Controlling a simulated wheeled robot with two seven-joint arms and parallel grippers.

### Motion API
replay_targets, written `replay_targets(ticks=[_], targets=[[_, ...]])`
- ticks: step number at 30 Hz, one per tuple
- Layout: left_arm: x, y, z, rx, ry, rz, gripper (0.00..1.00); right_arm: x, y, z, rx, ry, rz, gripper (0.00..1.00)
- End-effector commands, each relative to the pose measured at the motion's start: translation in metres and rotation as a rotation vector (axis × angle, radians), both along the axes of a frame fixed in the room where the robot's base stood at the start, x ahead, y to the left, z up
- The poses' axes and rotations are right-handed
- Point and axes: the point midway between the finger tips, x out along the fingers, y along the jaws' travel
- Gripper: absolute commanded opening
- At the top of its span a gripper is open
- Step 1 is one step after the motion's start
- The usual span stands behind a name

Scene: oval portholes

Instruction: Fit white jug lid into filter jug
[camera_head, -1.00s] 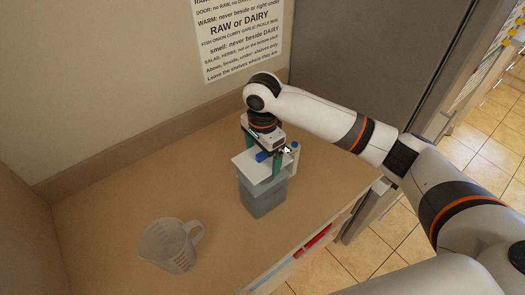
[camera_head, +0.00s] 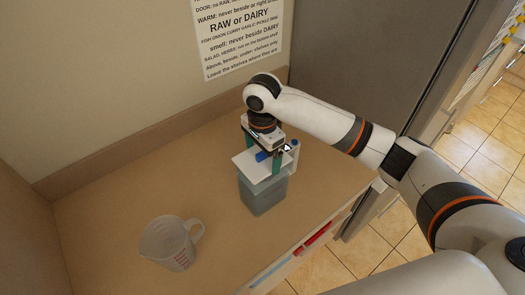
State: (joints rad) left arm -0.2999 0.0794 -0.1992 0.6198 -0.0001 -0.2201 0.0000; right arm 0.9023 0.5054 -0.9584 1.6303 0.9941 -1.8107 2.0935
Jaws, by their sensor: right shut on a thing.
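The white jug lid (camera_head: 243,161) is a flat white plate with a blue part (camera_head: 263,156) on top. My right gripper (camera_head: 268,160) is shut on it from above. The filter jug (camera_head: 263,195) is a translucent blue-grey container standing on the counter directly below the lid. The lid lies over the jug's mouth and hides it. It looks slightly askew to the jug, and I cannot tell whether it touches the rim. My left gripper is not in view.
A clear measuring jug (camera_head: 170,243) with red markings stands on the brown counter (camera_head: 120,205) at the left front. The counter left of the filter jug is otherwise clear. A wall stands behind, and a grey door (camera_head: 370,60) is at the right back.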

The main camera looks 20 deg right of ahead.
Motion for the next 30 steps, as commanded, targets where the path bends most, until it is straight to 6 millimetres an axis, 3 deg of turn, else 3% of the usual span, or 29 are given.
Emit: replay_targets(ticks=[3,4,6,13,17,24,30], targets=[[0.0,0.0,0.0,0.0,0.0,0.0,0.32,0.0,0.0,0.0,0.0,0.0,0.0,0.69],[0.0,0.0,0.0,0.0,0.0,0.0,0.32,0.0,0.0,0.0,0.0,0.0,0.0,0.94],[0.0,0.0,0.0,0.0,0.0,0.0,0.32,0.0,0.0,0.0,0.0,0.0,0.0,1.0],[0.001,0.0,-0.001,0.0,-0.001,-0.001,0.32,0.0,0.0,0.001,0.0,-0.001,0.0,1.0],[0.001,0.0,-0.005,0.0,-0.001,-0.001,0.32,0.001,0.0,0.013,0.001,-0.004,-0.001,1.0],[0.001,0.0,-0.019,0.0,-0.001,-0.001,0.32,0.001,0.001,0.06,0.002,-0.006,0.002,1.0],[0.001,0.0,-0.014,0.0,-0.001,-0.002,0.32,0.001,-0.001,0.102,-0.002,-0.005,-0.001,1.0]])
